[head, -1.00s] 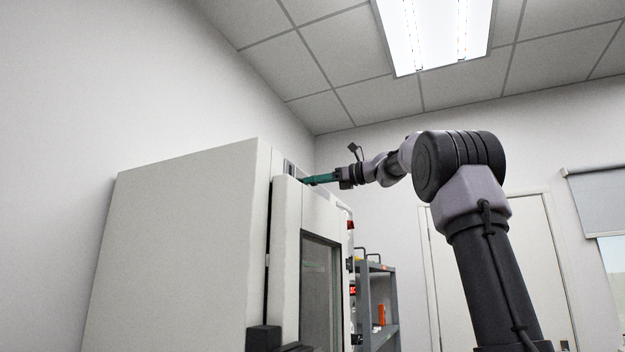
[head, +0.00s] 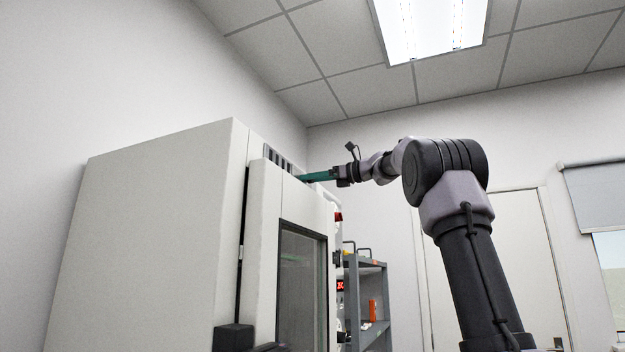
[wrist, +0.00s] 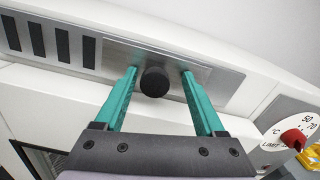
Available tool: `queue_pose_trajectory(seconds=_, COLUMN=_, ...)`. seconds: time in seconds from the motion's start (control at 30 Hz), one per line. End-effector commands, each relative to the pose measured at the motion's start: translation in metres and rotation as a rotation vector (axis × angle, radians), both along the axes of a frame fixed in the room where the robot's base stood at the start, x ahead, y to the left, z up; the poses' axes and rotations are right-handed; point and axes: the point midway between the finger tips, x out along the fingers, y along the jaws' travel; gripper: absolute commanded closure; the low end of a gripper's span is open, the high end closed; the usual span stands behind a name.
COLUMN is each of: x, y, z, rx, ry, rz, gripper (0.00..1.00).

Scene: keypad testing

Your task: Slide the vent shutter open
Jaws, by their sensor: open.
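The vent shutter (wrist: 215,76) is a flat metal plate on the cabinet's upper front, with a round black knob (wrist: 155,82). Several dark vent slots (wrist: 62,45) are uncovered to its left in the wrist view; they also show in the head view (head: 278,158). My gripper (wrist: 160,73) is open, its two teal fingers on either side of the knob. The knob sits nearer the left finger; I cannot tell whether they touch. In the head view my gripper (head: 302,177) reaches the cabinet's top front, and the knob is hidden.
The white cabinet (head: 150,225) has a windowed door (head: 302,275) below the vent. A dial with a red knob (wrist: 292,138) lies right of the shutter in the wrist view. A grey shelf rack (head: 372,300) stands behind the cabinet.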

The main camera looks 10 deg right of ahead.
Motion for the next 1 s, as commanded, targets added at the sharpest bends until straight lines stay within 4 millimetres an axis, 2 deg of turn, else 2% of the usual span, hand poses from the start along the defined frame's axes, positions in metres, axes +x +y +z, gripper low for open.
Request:
queue_pose_trajectory(seconds=0.27, x=-0.004, y=-0.005, z=0.000, rx=0.000, ry=0.002, rz=0.001, gripper=0.28)
queue_pose_trajectory(seconds=0.7, x=-0.050, y=-0.070, z=0.000, rx=0.000, ry=0.001, rz=-0.002, gripper=0.28)
queue_pose_trajectory(seconds=0.8, x=-0.057, y=-0.080, z=0.000, rx=-0.001, ry=0.000, rz=-0.001, gripper=0.28)
queue_pose_trajectory(seconds=1.0, x=-0.063, y=-0.088, z=0.000, rx=0.000, ry=0.001, rz=0.001, gripper=0.28)
